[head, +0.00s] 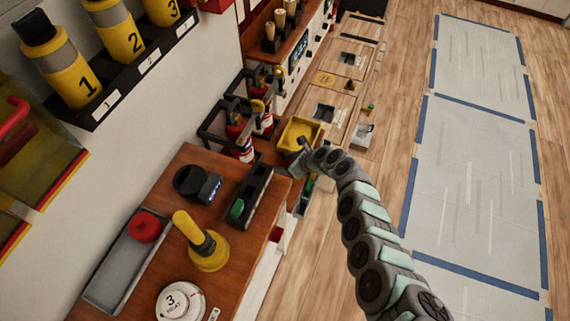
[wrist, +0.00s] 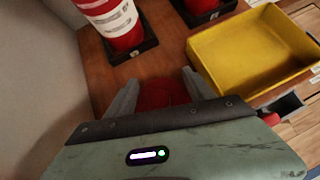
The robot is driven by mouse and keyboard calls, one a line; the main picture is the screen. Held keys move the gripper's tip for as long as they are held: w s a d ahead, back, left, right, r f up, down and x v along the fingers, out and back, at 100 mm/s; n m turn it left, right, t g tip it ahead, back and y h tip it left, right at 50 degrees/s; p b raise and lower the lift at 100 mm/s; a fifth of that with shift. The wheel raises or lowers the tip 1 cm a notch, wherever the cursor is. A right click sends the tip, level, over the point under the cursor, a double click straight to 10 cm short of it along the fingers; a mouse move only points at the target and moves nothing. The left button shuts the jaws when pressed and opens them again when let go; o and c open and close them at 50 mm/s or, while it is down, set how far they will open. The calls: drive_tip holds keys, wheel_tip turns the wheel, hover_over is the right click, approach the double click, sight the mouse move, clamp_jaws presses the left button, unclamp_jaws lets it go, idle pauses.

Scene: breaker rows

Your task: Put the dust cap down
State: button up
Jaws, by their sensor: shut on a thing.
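My gripper (wrist: 160,95) is shut on a red dust cap (wrist: 165,93), which shows between the two grey fingers in the wrist view. The cap is partly hidden by the gripper body, and I cannot tell whether it touches the wooden surface below. In the head view my gripper (head: 300,154) is at the near edge of a yellow tray (head: 298,134), and the cap cannot be made out there. In the wrist view the tray (wrist: 250,52) lies right of and beyond the fingers and looks empty.
Red-and-white cylinders (wrist: 120,25) on dark bases stand just beyond the fingers. The near wooden counter holds a grey tray (head: 112,275) with a red round thing (head: 145,227), a yellow plunger-like tool (head: 205,245) and a white disc (head: 180,301). Bare wood shows left of the fingers.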

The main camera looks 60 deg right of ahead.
wheel_tip(320, 180, up, 10)
drive_tip(key=p, duration=0.4)
wheel_tip(320, 180, up, 8)
hover_over(284, 163)
drive_tip(key=shift+s, duration=0.1)
